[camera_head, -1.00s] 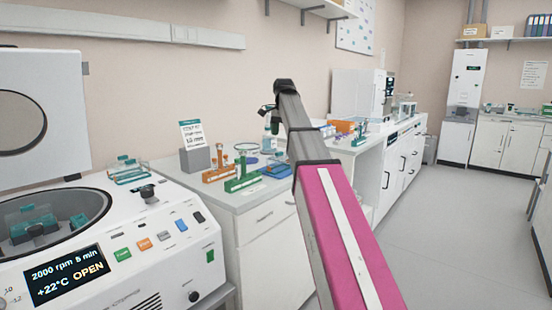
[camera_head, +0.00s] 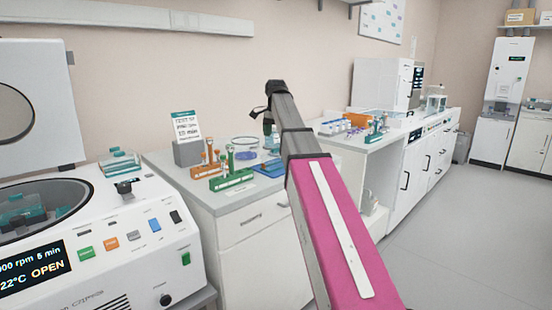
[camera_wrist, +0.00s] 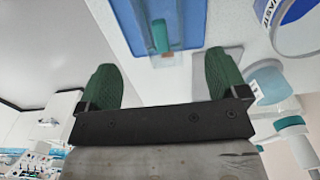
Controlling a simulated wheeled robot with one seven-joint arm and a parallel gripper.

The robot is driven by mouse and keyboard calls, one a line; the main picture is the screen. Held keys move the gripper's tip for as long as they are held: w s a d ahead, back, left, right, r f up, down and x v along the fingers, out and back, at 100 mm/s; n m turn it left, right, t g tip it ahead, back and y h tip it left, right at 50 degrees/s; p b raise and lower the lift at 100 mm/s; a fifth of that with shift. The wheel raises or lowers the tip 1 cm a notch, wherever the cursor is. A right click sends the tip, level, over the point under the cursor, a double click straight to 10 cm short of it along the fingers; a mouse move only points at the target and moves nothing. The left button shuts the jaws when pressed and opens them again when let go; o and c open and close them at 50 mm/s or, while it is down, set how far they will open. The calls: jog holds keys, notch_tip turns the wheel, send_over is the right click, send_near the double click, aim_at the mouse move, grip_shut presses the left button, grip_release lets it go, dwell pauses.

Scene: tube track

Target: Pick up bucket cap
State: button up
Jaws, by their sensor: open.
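My gripper (camera_wrist: 161,78) is open and empty, with its two green finger pads apart in the wrist view. Beyond the fingers there lies a blue tray (camera_wrist: 178,46) with a teal upright piece (camera_wrist: 160,36), which may be a cap's handle. In the head view my gripper (camera_head: 268,112) is small and partly hidden by my arm, over the bench with the racks. A clear box-like piece with teal parts (camera_head: 120,163) sits on top of the centrifuge (camera_head: 120,235). I cannot tell for certain which piece is the bucket cap.
The centrifuge lid (camera_head: 30,100) stands open at the left. Orange (camera_head: 205,171) and green (camera_head: 231,181) tube racks and a sign on a grey stand (camera_head: 188,153) occupy the bench (camera_head: 200,193). Open floor (camera_head: 440,245) lies at the right.

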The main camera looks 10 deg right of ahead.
aim_at(276, 153)
notch_tip(276, 153, down, 10)
jog(key=shift+r, duration=0.25)
jog(key=c, duration=1)
